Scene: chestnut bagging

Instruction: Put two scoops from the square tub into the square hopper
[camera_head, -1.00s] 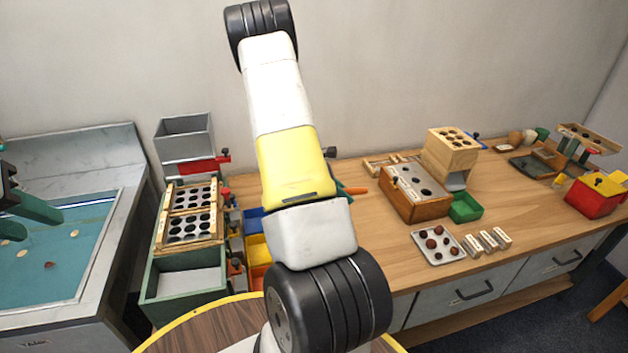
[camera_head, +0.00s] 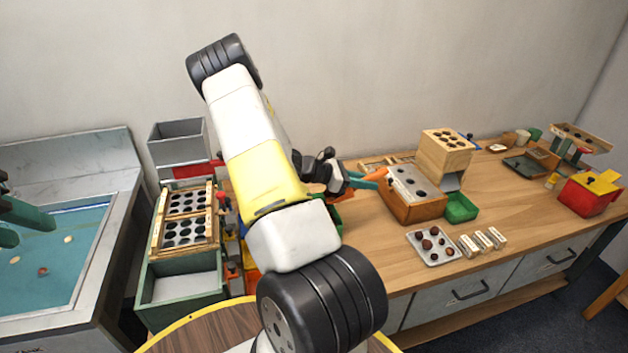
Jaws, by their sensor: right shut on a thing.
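A grey open-topped square hopper (camera_head: 178,130) stands at the back left, above a red slide (camera_head: 190,170) and a board of dark holes. I cannot pick out the square tub for certain; coloured bins behind my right arm are mostly hidden. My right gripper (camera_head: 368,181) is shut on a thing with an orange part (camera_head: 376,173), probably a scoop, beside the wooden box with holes. The rest of that thing is hidden or too small to tell. My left gripper (camera_head: 22,226) is at the left edge over the blue basin, its teal fingers apart and empty.
A green bin (camera_head: 145,315) stands below the hole board. A wooden block (camera_head: 447,152), green tray (camera_head: 461,208), tray of chestnuts (camera_head: 418,238) and red box (camera_head: 590,197) stand on the counter. The counter front right is clear. My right arm blocks the middle.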

